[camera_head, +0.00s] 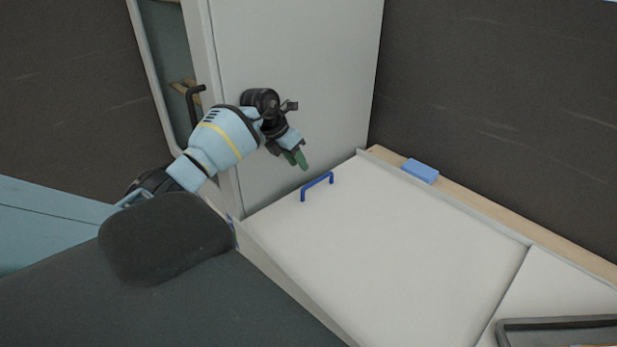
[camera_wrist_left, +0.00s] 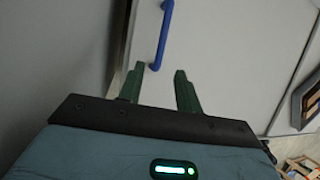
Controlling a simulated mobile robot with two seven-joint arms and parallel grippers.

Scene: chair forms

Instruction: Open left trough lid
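The left trough lid (camera_head: 400,245) is a flat pale panel, lying closed. Its blue handle (camera_head: 317,184) stands near the panel's far left corner. My left gripper (camera_head: 300,160) is just above and to the left of the handle, apart from it. In the left wrist view, the green fingers of my left gripper (camera_wrist_left: 158,82) are spread with nothing between them. The blue handle (camera_wrist_left: 161,35) runs ahead of the fingertips there, a little left of centre. My right gripper is not in view.
A tall pale panel (camera_head: 290,55) stands behind my left arm. A wooden ledge (camera_head: 480,205) with a blue block (camera_head: 420,171) runs along the dark wall. A second panel (camera_head: 550,290) with a dark-framed item (camera_head: 560,333) is at lower right.

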